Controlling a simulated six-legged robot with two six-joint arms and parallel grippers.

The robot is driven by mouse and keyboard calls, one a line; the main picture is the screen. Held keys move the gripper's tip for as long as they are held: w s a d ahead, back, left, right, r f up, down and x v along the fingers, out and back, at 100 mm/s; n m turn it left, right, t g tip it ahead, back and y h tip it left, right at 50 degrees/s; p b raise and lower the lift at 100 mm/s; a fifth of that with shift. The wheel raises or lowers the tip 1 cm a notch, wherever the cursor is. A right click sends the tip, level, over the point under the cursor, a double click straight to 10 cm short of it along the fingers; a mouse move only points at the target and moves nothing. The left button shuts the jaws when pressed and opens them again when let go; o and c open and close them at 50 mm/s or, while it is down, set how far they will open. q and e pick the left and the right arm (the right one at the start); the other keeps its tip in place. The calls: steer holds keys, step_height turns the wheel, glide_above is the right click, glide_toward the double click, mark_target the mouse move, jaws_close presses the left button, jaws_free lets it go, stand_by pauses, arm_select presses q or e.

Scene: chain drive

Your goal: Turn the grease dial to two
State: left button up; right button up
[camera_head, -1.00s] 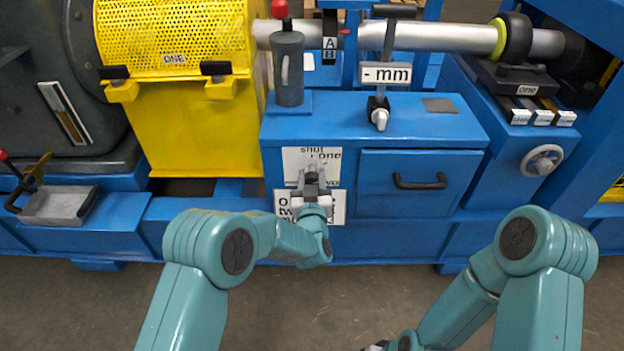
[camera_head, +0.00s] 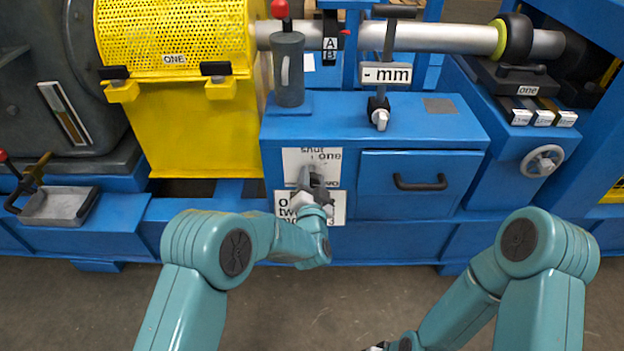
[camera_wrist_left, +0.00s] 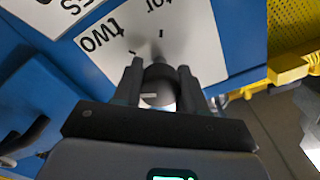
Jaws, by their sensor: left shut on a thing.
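My left gripper (camera_head: 314,184) is at the front of the blue cabinet, at the white dial plate (camera_head: 296,158) with the words "shut" and "one". In the left wrist view, the two fingers (camera_wrist_left: 159,82) are shut on a dark round knob (camera_wrist_left: 157,92), the grease dial, one finger on each side. The knob has a short white mark. The plate behind it shows the word "two" in the left wrist view (camera_wrist_left: 96,42). In the head view my gripper hides most of the dial. My right arm is at the lower right; only a dark sliver near its wrist shows at the bottom edge.
A second white plate (camera_head: 337,208) is just below, partly covered by my gripper. A drawer with a black handle (camera_head: 418,182) is to the right. A lever with a red knob (camera_head: 280,9) stands on the cabinet, and a handwheel (camera_head: 541,161) is farther right.

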arm_select(q)
steer(key=m, duration=0.5)
steer(key=shift+a+f+p, duration=0.2)
steer(key=shift+f+p, duration=0.05)
steer(key=shift+p, duration=0.05)
stand_by(0.4)
steer(key=o, duration=1.1)
steer(key=shift+c, duration=0.2)
steer(key=shift+r, duration=0.15)
steer(key=shift+s, duration=0.1)
steer(key=shift+s+d, duration=0.1)
steer(key=shift+s, duration=0.15)
steer(key=s+p, duration=0.3)
steer(key=s, duration=1.2)
steer(key=shift+s, duration=0.4)
